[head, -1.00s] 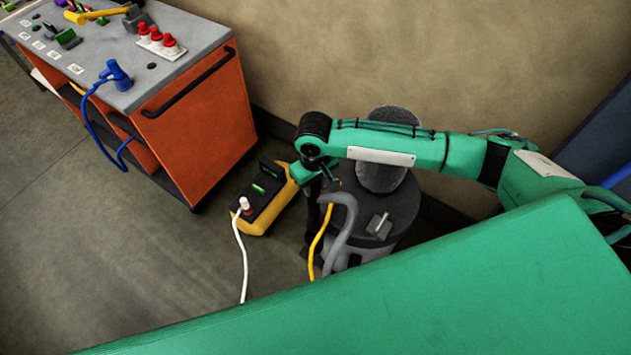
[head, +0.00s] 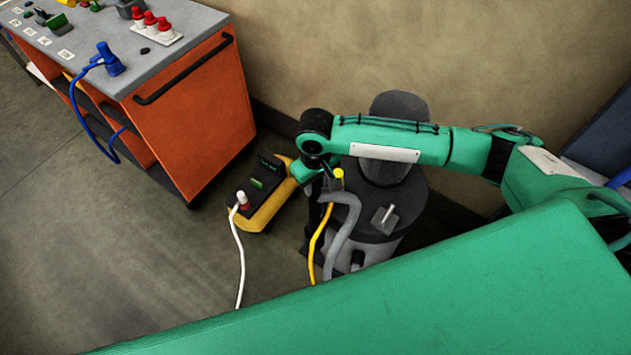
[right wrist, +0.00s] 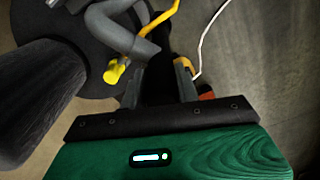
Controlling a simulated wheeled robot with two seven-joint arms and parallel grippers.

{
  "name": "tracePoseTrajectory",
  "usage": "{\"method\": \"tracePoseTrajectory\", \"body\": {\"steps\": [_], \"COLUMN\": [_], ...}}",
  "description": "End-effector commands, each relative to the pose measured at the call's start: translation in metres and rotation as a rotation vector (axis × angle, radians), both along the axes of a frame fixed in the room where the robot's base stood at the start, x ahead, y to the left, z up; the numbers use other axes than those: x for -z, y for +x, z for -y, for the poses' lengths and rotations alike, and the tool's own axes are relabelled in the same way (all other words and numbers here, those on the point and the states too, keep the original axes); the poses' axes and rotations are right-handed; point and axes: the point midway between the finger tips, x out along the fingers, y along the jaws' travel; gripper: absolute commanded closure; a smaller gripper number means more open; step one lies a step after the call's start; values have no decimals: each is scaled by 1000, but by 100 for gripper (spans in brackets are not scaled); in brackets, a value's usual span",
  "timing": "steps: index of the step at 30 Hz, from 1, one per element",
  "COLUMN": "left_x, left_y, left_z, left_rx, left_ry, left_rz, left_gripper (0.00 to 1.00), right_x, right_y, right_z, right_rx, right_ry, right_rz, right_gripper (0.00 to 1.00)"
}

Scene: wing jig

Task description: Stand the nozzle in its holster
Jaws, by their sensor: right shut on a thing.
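My right gripper (head: 318,186) is low beside the grey shop vacuum (head: 400,215). In the right wrist view, its fingers (right wrist: 158,85) are shut on a dark piece, which looks like the nozzle (right wrist: 158,75). The grey hose (head: 345,225) runs up to it, and its bend also shows in the right wrist view (right wrist: 115,25). In the head view the arm covers most of the nozzle, and a dark upright part below the gripper cannot be told apart from it. I cannot make out the holster clearly. My left gripper is not in view.
A yellow-ended piece (head: 338,180) and yellow cord (head: 318,240) are close beside the gripper. A yellow-and-black box (head: 265,200) with a white cord stands left on the floor. An orange cart (head: 200,120) stands further left. The wall is behind the vacuum.

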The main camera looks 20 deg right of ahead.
Motion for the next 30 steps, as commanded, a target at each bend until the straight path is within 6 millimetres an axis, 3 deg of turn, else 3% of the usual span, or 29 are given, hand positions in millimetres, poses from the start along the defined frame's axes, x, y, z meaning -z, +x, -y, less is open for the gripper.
{"method": "tracePoseTrajectory", "body": {"steps": [30], "left_x": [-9], "left_y": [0], "left_z": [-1], "left_rx": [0], "left_ry": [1], "left_rz": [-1], "left_gripper": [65], "right_x": [12], "right_y": [-1], "right_z": [-1], "right_rx": [0], "right_ry": [1], "right_rz": [1], "right_gripper": [96]}}
